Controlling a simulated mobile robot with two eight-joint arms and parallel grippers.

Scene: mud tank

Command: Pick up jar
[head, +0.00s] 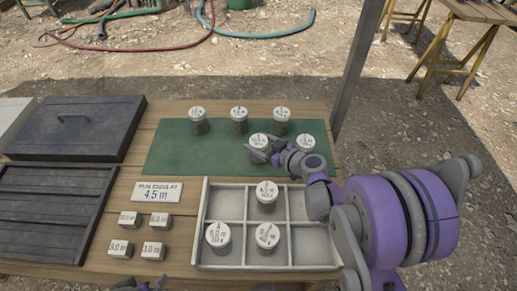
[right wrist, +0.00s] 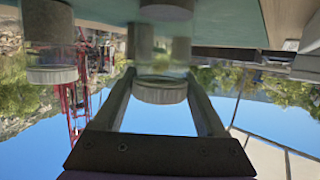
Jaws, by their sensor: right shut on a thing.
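My right gripper (head: 268,153) is shut on a glass jar (head: 259,141) with a white labelled lid, at the front of the green mat (head: 180,152). In the right wrist view, upside down, the jar (right wrist: 160,92) sits between the two fingers (right wrist: 163,100). I cannot tell whether its base touches the mat. Another jar (head: 305,143) stands just right of it, and three more (head: 239,114) stand in a row behind. Only the tips of my left gripper (head: 145,286) show at the bottom edge; its opening is unclear.
A grey divided tray (head: 202,215) in front holds three jars; its other compartments look empty. A "4.5 m" sign (head: 164,192) and several small labelled blocks (head: 153,250) stand left of it. Black slatted panels (head: 45,205) lie at the left. The mat's left part is clear.

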